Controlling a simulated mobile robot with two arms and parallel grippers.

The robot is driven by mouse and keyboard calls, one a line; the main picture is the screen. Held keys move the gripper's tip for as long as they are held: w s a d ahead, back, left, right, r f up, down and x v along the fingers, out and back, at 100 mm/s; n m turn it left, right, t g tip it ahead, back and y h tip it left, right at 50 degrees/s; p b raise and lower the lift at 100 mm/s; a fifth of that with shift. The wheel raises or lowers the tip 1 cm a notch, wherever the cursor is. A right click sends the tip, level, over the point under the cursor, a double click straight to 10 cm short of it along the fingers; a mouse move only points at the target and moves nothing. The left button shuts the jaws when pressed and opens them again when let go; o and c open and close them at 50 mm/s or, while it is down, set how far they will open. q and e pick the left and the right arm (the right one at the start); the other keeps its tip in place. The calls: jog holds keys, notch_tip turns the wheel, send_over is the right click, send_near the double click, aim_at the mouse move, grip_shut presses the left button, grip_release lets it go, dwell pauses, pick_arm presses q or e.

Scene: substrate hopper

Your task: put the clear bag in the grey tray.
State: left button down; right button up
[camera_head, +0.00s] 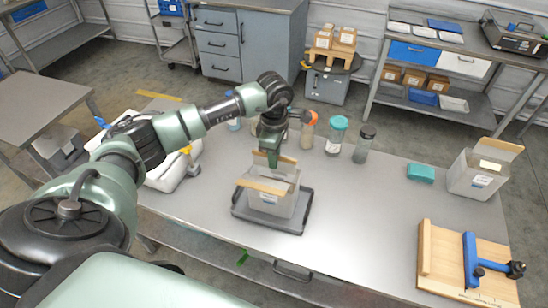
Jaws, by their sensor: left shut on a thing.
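The clear bag (271,199) is pale and translucent, with a tan strip at its top and a small label on its front. It is upright over the dark grey tray (298,222) on the metal table. I cannot tell whether its base rests on the tray floor or hangs just above it. My left gripper (271,164) comes down from above and is shut on the top of the bag. Its fingertips are partly hidden against the bag. My right gripper is not in view.
Jars and bottles, one a teal-lidded jar (337,135), stand behind the tray. A similar pale container (478,175), a teal block (420,173) and a wooden board (440,262) with a blue tool (470,258) are at right. The table between is clear.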

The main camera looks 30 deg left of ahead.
pick_arm(q)
jog(key=c, duration=1.6)
grip_release()
jog(key=shift+s, duration=0.1)
jog(key=shift+o, duration=0.2)
jog(key=shift+r, duration=0.2)
jog(key=shift+r+b, duration=0.3)
jog(key=shift+b, duration=0.05)
notch_tip(320, 180, up, 10)
jog(key=b, duration=0.4)
jog(key=shift+r, duration=0.6)
jog(key=shift+f, duration=0.1)
